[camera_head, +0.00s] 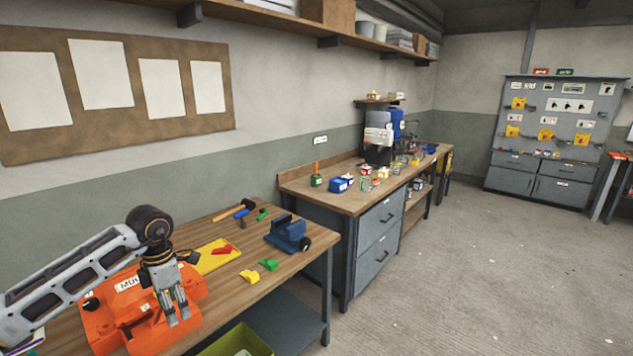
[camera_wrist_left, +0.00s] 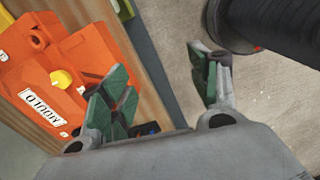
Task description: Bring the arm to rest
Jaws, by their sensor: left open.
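My left arm comes in from the left in the head view, and its gripper (camera_head: 178,308) points down in front of an orange mould (camera_head: 110,325) with a white label. In the left wrist view my left gripper (camera_wrist_left: 165,85) is open, its two green-padded fingers apart with nothing between them. The orange mould (camera_wrist_left: 80,65) also shows there, left of the fingers, with a yellow knob (camera_wrist_left: 62,79) on it. Whether the gripper touches the mould cannot be told. My right gripper is in neither view.
The wooden workbench (camera_head: 225,288) also holds a yellow board (camera_head: 212,260), a blue vise (camera_head: 288,235), a hammer (camera_head: 235,209) and small green and yellow pieces. A green bin (camera_head: 237,342) stands below its front edge. Another bench (camera_head: 335,195) stands beyond.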

